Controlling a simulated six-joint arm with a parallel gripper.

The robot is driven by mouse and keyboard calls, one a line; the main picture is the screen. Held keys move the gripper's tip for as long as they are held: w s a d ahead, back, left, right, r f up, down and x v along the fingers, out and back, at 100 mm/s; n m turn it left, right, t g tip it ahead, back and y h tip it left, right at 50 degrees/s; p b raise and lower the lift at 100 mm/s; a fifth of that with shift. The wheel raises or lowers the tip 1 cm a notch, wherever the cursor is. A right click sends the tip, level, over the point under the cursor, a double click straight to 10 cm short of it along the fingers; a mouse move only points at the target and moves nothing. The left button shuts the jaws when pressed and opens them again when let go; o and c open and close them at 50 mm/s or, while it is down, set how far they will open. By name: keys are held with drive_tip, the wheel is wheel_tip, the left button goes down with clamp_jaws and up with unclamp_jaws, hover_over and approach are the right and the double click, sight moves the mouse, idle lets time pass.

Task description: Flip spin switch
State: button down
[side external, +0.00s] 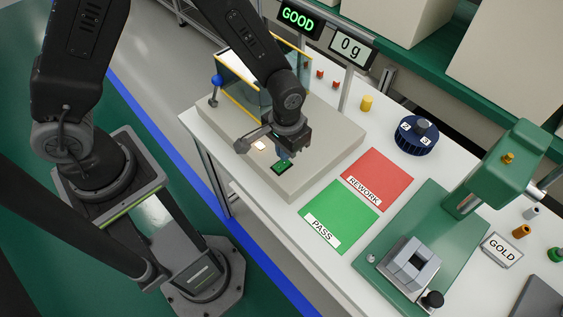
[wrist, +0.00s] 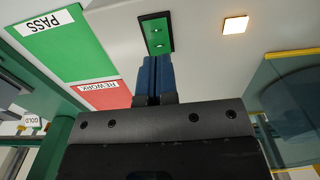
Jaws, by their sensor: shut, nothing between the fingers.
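A small green plate in a dark frame (side external: 285,167), which looks like the switch, is set in the top of the beige machine base (side external: 330,155). My gripper (side external: 283,154) is over the base, pointing down close to the plate. In the wrist view its blue fingers (wrist: 155,60) are together and empty, with their tips at the plate's near edge. I cannot tell whether they touch it. The plate's tilt is not clear.
A lit square (side external: 260,146) lies beside the plate. A clear-walled enclosure with yellow edges (side external: 238,85) and a blue-knobbed lever (side external: 216,82) stand behind. Green PASS (side external: 338,218) and red REWORK (side external: 377,180) areas lie right of the base. A green press (side external: 500,165) stands further right.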

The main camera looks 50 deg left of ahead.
drive_tip(key=shift+f, duration=1.3)
idle(0.7)
drive_tip(key=shift+r, duration=3.55)
drive_tip(key=shift+r, duration=0.2)
drive_tip(key=s+a+r+t, duration=0.2)
drive_tip(key=a+r, duration=0.2)
drive_tip(key=r, duration=0.4)
drive_tip(key=s+a+r+t, duration=0.1)
drive_tip(key=s+a+r, duration=0.15)
drive_tip(key=r, duration=0.45)
drive_tip(key=s+a+r+t, duration=0.2)
drive_tip(key=s+a+r, duration=0.3)
drive_tip(key=s, duration=0.3)
drive_tip(key=shift+s+a+r+t, duration=0.15)
drive_tip(key=shift+a+r+t, duration=0.2)
drive_tip(key=shift+r, duration=0.5)
